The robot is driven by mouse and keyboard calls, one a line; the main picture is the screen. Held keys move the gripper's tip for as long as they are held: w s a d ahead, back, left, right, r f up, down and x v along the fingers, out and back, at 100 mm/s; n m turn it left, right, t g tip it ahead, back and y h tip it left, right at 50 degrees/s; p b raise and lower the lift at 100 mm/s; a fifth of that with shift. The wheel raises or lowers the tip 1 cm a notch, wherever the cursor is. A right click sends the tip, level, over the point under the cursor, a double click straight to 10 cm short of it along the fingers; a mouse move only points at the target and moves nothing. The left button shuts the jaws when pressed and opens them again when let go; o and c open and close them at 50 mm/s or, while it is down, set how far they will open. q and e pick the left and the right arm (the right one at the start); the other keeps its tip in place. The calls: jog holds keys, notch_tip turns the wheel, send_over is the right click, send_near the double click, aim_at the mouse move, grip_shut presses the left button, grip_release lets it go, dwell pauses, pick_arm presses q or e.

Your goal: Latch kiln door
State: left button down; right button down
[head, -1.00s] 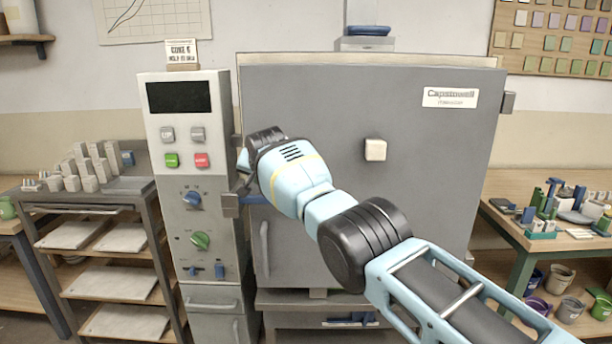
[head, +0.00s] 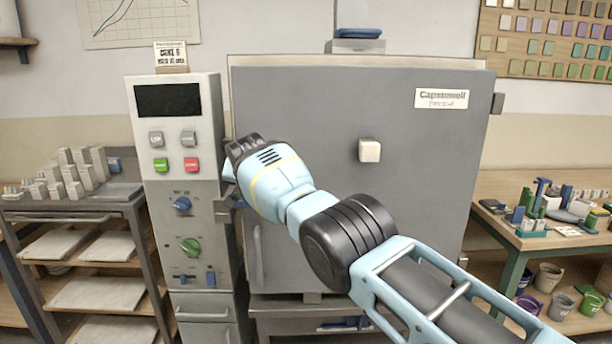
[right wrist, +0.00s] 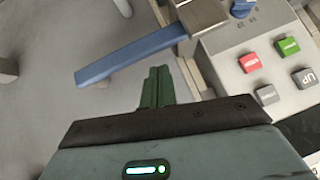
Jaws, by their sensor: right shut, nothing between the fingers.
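The kiln door (head: 420,200) is a large grey panel in the head view with a pale square knob. It lies flat across the kiln front; I cannot tell whether a small gap remains. The blue latch lever (right wrist: 130,52) shows in the right wrist view, reaching left across the door from a grey latch block (right wrist: 205,15). In the head view my right wrist largely covers that spot. My right gripper (right wrist: 157,72) is shut and empty, its green fingertips close to the lever's lower edge in the picture. I cannot tell whether they touch. My left gripper is not in view.
The control panel (head: 180,130) with green and red buttons and knobs stands left of the door. A shelf rack (head: 100,292) with pale slabs is at far left. A cluttered workbench (head: 484,203) stands right, with buckets (head: 550,276) below it.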

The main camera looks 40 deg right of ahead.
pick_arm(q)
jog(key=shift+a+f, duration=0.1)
pick_arm(e)
jog(key=shift+a+f, duration=0.1)
jog(key=shift+f, duration=0.15)
pick_arm(q)
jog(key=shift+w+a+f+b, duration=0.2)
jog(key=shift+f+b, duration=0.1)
jog(key=shift+b, duration=0.1)
pick_arm(e)
jog(key=shift+w+a+f, duration=0.25)
jog(key=shift+a+f, duration=0.05)
jog(key=shift+f, duration=0.35)
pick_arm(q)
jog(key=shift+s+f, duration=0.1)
pick_arm(e)
jog(key=shift+a+f, duration=0.1)
jog(key=shift+f, duration=0.2)
